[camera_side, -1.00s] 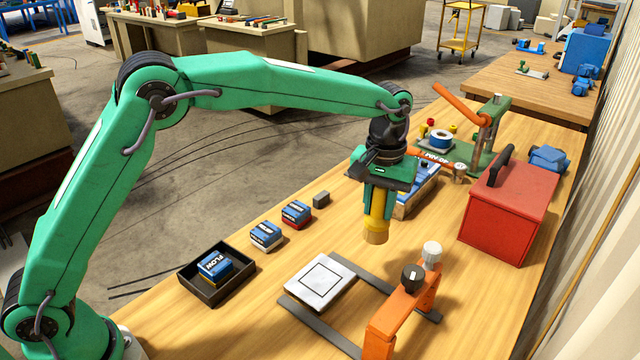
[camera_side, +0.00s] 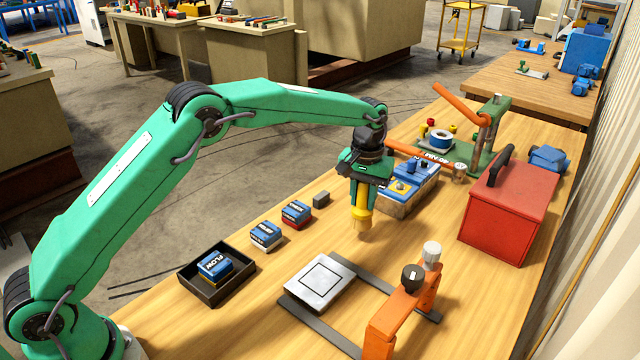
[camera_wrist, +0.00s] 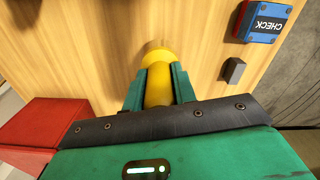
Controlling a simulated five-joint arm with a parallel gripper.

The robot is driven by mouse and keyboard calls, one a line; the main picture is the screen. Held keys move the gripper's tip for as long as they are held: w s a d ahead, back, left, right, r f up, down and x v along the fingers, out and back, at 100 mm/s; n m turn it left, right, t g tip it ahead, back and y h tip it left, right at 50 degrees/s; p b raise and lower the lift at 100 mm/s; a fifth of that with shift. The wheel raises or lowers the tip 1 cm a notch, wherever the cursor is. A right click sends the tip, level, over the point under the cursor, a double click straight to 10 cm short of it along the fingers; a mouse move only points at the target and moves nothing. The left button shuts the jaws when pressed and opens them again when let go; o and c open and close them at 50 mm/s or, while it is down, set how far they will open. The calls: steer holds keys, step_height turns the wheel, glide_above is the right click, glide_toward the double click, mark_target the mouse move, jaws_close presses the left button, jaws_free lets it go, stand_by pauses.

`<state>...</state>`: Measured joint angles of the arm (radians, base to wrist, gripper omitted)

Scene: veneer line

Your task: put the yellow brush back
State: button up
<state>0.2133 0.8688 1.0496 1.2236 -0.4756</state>
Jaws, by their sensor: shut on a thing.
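The yellow brush (camera_side: 361,213) is upright, bristles down, in my gripper (camera_side: 362,195). My gripper is shut on it. The brush hangs over bare wood left of the blue-topped tray (camera_side: 408,205); I cannot tell whether its tip touches the table. In the wrist view the yellow brush (camera_wrist: 158,75) runs between the two green fingers of my gripper (camera_wrist: 160,85), with its pale tip over the table.
A metal plate (camera_side: 319,282) and orange clamp (camera_side: 405,305) are in front. A red toolbox (camera_side: 508,213) stands right.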

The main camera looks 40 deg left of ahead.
mark_target(362, 211)
steer(key=shift+f, duration=0.1)
steer(key=shift+f, duration=1.9)
steer(key=shift+f, duration=0.15)
steer(key=o, duration=1.1)
steer(key=shift+c, duration=0.2)
step_height(362, 211, up, 12)
steer(key=shift+r, duration=0.1)
steer(key=shift+r, duration=0.1)
